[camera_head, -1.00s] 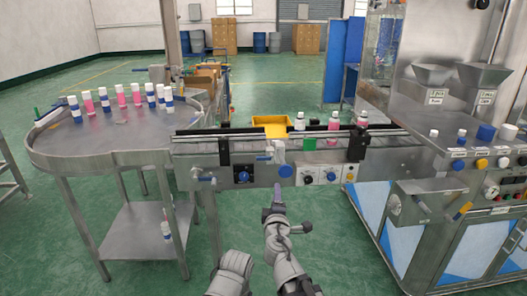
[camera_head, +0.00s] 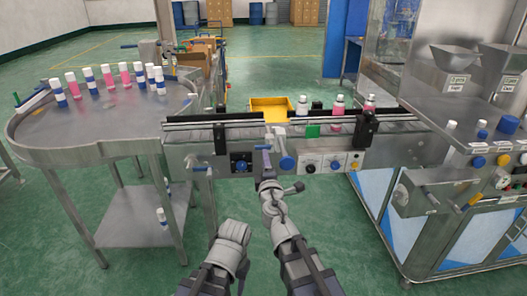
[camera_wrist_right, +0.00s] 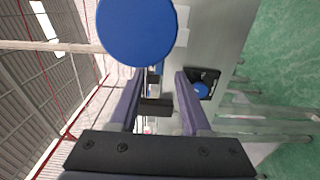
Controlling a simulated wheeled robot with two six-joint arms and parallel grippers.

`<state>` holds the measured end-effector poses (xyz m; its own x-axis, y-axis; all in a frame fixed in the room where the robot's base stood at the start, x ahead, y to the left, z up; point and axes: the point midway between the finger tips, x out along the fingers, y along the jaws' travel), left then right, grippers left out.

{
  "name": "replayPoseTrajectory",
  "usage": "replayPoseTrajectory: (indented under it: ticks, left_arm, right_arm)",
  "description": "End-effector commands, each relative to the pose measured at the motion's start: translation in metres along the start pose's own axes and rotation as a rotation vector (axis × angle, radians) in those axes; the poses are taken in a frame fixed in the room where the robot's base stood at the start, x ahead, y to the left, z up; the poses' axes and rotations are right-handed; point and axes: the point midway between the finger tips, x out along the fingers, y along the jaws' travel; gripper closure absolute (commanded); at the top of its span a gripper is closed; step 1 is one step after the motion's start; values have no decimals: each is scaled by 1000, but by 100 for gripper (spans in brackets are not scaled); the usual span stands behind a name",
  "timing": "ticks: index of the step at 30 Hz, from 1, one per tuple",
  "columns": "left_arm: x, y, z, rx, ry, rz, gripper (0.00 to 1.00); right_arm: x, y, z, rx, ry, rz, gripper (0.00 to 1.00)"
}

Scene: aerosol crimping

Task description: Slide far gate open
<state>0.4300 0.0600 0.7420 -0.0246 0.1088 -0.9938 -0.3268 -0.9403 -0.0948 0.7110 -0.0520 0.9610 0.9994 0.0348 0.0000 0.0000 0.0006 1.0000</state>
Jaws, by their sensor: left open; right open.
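The conveyor (camera_head: 190,137) runs across the middle of the head view. I cannot tell for certain which part of it is the far gate. My right gripper (camera_head: 266,160) is at the conveyor's front, just left of a round blue knob (camera_head: 286,163). In the right wrist view its fingers (camera_wrist_right: 160,103) are apart, with a dark bracket visible between or beyond them; contact is unclear. The blue knob is large and close there (camera_wrist_right: 137,32). My left arm shows low in the head view, but its gripper does not.
A round steel table (camera_head: 105,120) with several pink and blue bottles stands left. Bottles (camera_head: 338,105) stand on the conveyor's right part. A yellow bin (camera_head: 270,110) is behind the conveyor. A machine with hoppers (camera_head: 453,82) stands right. A dial (camera_head: 240,166) is left of the right gripper.

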Motion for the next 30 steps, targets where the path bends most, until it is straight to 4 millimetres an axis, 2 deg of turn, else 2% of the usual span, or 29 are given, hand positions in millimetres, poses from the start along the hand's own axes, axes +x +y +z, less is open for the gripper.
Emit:
replayPoseTrajectory:
  ticks: [9,12,21,30]
  left_arm:
    - [0,0,0,0,0,0,50]
    - [0,0,0,0,0,0,50]
    - [0,0,0,0,0,0,50]
    - [0,0,0,0,0,0,50]
  right_arm:
    - [52,0,0,1,-1,0,52]
    - [62,0,0,1,-1,0,52]
    - [64,0,0,1,-1,0,52]
    - [64,0,0,1,-1,0,85]
